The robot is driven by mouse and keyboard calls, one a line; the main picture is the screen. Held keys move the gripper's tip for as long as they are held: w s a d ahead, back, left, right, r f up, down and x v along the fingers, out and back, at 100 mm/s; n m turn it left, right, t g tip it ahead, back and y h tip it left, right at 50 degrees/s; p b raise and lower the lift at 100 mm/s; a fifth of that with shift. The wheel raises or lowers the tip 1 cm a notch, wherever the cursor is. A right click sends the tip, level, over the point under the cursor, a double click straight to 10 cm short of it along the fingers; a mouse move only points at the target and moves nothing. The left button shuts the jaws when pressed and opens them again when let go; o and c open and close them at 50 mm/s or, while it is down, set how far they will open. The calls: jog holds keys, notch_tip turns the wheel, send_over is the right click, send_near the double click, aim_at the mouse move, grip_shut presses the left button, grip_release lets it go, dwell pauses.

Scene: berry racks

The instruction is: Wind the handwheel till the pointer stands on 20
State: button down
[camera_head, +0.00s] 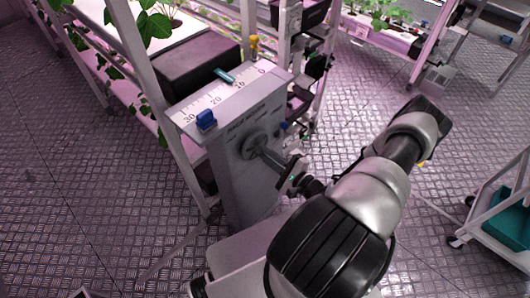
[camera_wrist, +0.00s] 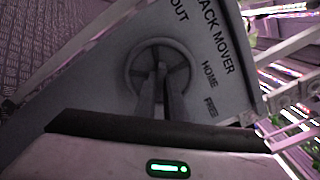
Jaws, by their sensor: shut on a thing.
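The handwheel (camera_head: 255,143) is a small grey round wheel on the front of a grey upright housing (camera_head: 240,182). It also shows in the wrist view (camera_wrist: 135,62), where my gripper's two fingers (camera_wrist: 160,72) reach into its middle. My gripper (camera_head: 266,152) is shut on the handwheel; the exact contact is partly hidden. The housing's top bears a white scale (camera_head: 228,93) marked 0, 10, 20 and 30, with 0 at the far right. A teal bar (camera_head: 224,75), likely the pointer, lies at the scale's back edge between 10 and 20.
A plant rack with a dark bin (camera_head: 199,66) stands behind the housing. A small blue knob (camera_head: 284,126) sticks out at the housing's right. A cart with a teal crate (camera_head: 510,238) stands at the far right. The patterned metal floor is open to the left and back right.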

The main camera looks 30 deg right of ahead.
jog(key=shift+n, duration=0.8)
jog(key=c, duration=1.8)
grip_release()
jog(key=shift+c, duration=0.2)
jog(key=shift+s, duration=0.1)
jog(key=v, duration=1.7)
jog(key=shift+s+b, duration=0.15)
jog(key=shift+b, duration=0.3)
jog(key=shift+d, duration=0.1)
